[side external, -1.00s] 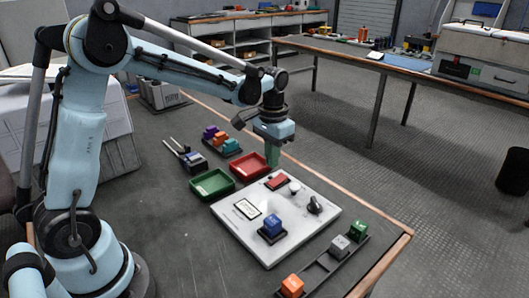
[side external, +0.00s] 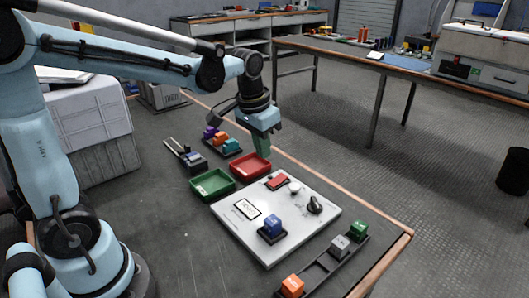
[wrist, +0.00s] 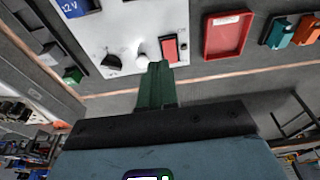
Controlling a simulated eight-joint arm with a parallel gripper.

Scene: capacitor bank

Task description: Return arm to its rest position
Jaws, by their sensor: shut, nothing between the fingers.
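My gripper (side external: 262,147) is shut and empty, its green fingers pointing down above the far side of the red tray (side external: 249,170). In the wrist view the shut green fingers (wrist: 157,85) appear in front of the white panel (wrist: 115,22), near its white knob and red switch. The panel (side external: 243,240) lies on the bench with a blue block (side external: 272,227) in a holder on it, a red switch (side external: 278,181) and a black knob (side external: 315,205).
A green tray (side external: 212,186) sits left of the red tray. A rack of purple, orange and teal blocks (side external: 221,140) stands behind. A dark rack (side external: 325,265) at the front right holds orange, grey and green blocks. A grey case (side external: 90,125) stands at left.

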